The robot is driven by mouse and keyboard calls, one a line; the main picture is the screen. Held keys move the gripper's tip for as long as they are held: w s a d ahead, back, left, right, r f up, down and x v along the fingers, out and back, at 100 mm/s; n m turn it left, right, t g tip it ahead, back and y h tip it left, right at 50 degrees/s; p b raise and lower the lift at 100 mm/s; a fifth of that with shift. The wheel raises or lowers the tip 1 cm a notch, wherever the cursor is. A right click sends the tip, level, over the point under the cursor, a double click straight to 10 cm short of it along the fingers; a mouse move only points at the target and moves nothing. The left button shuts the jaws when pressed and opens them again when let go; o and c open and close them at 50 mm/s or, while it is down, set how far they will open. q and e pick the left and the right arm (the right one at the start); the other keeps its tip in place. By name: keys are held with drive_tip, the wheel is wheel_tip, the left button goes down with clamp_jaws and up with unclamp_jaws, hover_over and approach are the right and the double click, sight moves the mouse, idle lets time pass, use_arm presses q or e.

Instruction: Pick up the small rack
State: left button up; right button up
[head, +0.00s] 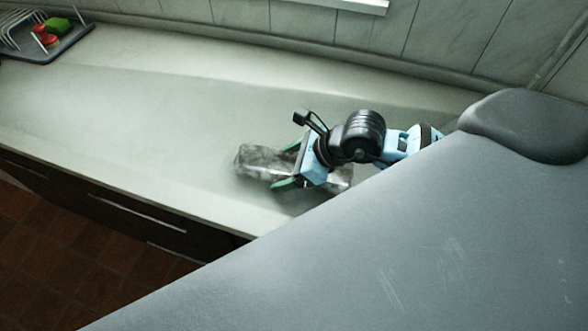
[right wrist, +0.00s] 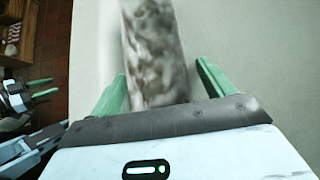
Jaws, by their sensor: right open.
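A long mottled grey thing (head: 256,160) lies on the pale worktop below my right gripper; I cannot tell whether it is the small rack. My right gripper (head: 279,168) is open, its green fingers on either side of that thing. In the right wrist view, the grey thing (right wrist: 155,50) runs between the spread fingers with a gap on the right; contact is unclear on the left. Its near end is hidden by the gripper. A pale wire rack (head: 18,32) stands far off at the upper left. My left gripper (right wrist: 42,88) shows at the left of the right wrist view, its fingers apart.
The wire rack stands on a dark tray (head: 68,46) with a green thing (head: 57,25) and red things (head: 46,38). The worktop (head: 150,110) between tray and gripper is clear. A tiled wall is behind; the front edge drops to dark drawers and a brown floor.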

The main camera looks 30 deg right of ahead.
sight(288, 158)
drive_tip(key=shift+c, duration=0.4)
drive_tip(key=c, duration=1.1)
drive_tip(key=shift+o, duration=0.2)
drive_tip(key=shift+r, duration=0.15)
